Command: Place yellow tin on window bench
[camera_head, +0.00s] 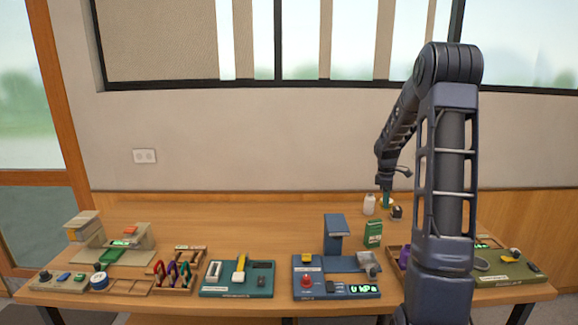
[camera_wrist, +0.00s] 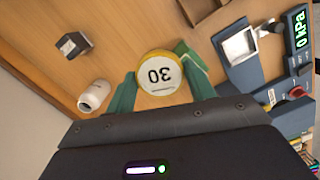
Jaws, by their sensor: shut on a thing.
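The yellow tin (camera_wrist: 160,78) has a white round lid marked 30, upside down in the wrist view. My gripper (camera_wrist: 157,62) is shut on it, with one green finger on each side. In the head view my gripper (camera_head: 386,190) points down over the back right of the wooden bench (camera_head: 230,225) below the window, and a bit of the yellow tin (camera_head: 386,203) shows under it. I cannot tell whether the tin touches the bench top or hangs just above it.
A white bottle (camera_head: 369,204) and a small dark box (camera_head: 397,212) stand close to the tin. A green packet (camera_head: 373,233) and a blue pressure device (camera_head: 336,235) are nearer the front. Several stations line the front edge; the back left and middle are clear.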

